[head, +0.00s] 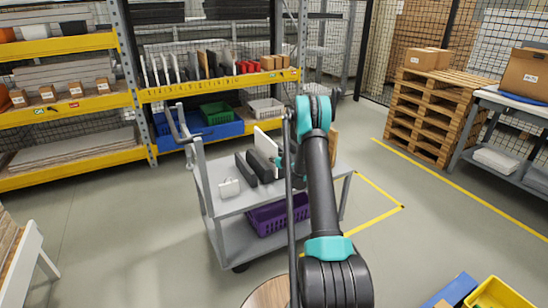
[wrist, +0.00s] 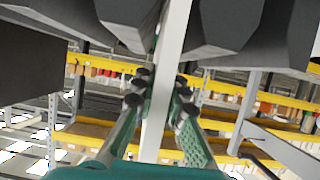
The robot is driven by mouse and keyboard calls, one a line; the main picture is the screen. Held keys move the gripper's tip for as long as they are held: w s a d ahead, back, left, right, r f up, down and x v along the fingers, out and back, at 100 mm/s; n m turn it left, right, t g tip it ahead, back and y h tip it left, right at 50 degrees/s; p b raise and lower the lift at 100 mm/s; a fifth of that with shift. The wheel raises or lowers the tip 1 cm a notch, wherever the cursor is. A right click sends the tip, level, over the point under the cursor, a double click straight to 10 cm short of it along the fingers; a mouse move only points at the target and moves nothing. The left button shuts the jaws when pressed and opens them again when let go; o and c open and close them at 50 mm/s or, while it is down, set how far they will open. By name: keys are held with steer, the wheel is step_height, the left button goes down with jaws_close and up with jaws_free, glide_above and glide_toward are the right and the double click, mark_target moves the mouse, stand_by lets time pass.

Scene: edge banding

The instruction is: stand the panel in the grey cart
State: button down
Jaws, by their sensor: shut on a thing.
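The grey cart (head: 231,207) stands mid-floor in the head view, with dark grey blocks (head: 260,165) on its top deck. A white panel (head: 266,143) stands roughly upright above these blocks, beside my gripper (head: 280,161). In the wrist view the panel (wrist: 168,70) shows edge-on as a pale strip between my fingers (wrist: 160,100), which are shut on it. Dark blocks (wrist: 225,25) lie on both sides of the panel's far part there. The panel's lower edge is hidden, so I cannot tell whether it touches the deck.
A brown panel (head: 333,145) shows behind my arm. Yellow-beamed racks (head: 215,88) stand behind; pallets (head: 430,112) stand right.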

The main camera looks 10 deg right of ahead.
steer(key=shift+f, duration=0.3)
steer(key=c, duration=1.5)
jaws_free()
steer(key=shift+s, duration=0.1)
